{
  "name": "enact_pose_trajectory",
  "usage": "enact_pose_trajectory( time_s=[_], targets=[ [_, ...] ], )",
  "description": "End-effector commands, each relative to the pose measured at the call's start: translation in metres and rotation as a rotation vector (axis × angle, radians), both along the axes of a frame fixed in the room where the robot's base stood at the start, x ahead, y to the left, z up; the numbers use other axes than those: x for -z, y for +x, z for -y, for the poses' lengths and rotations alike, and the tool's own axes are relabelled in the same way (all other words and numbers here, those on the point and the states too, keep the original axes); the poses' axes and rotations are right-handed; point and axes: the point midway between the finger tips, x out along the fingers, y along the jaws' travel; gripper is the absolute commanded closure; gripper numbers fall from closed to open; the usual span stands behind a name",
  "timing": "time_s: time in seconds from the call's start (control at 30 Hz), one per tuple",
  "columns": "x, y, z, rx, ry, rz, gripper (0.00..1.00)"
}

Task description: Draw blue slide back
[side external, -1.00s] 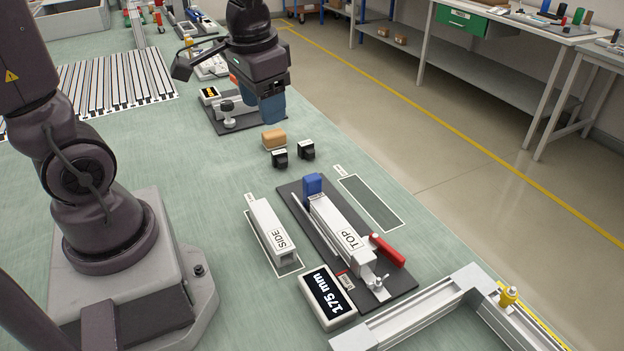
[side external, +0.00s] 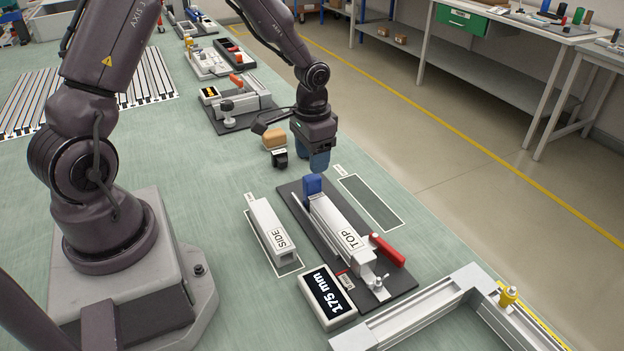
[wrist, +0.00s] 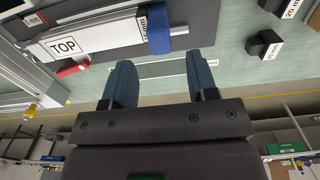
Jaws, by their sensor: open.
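The blue slide (side external: 312,184) stands at the far end of the dark measuring fixture (side external: 290,196), against the end of the white bar labelled TOP (side external: 330,222). In the wrist view the blue slide (wrist: 159,30) shows at the top, beyond my fingertips. My gripper (side external: 318,166) is just above and behind the slide in the side view, apart from it. In the wrist view my gripper (wrist: 160,65) has its two blue fingers spread wide with nothing between them.
A display (side external: 327,297) reads 175 mm. A red handle (side external: 387,250) is at the fixture's near end. A bar labelled SIDE (side external: 268,228) lies to its left. A black block (side external: 279,158) and an orange-brown block (side external: 274,138) are near my gripper. An outlined dark strip (side external: 371,203) lies to the right.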

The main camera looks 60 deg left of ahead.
Motion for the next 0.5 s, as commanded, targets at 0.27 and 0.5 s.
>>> enact_pose_trajectory(
  time_s=[0.27, 0.5],
  targets=[
    [0.051, 0.000, 0.001, 0.001, -0.001, -0.003, 0.47],
    [0.065, 0.000, 0.000, 0.000, 0.000, 0.000, 0.47]
  ],
)
